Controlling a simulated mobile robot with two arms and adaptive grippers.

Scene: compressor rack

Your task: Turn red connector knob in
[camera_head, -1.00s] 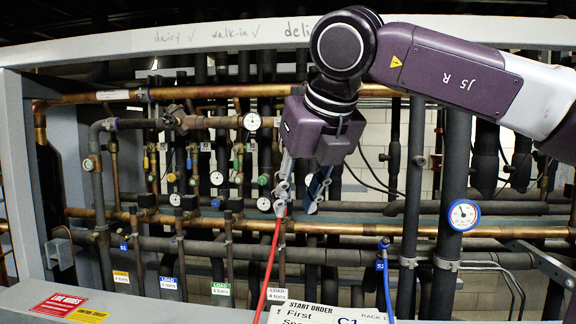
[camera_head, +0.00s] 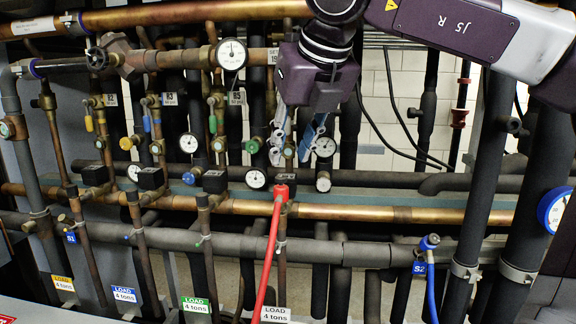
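The red connector knob (camera_head: 281,192) tops a red hose (camera_head: 271,250) in the middle of the view, in front of a copper pipe. My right gripper (camera_head: 291,157) hangs just above it in the picture, pointing down. Its two fingers are spread apart with nothing between them, so it is open. The fingertips appear a little above the knob and apart from it; the depth between them is hard to tell. My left gripper is not in view.
Copper and dark pipes with several gauges (camera_head: 231,54) and valves fill the rack behind. A blue connector (camera_head: 429,241) with a blue hose is at right. A blue-rimmed gauge (camera_head: 554,209) is at the right edge. Load tags (camera_head: 195,305) hang below.

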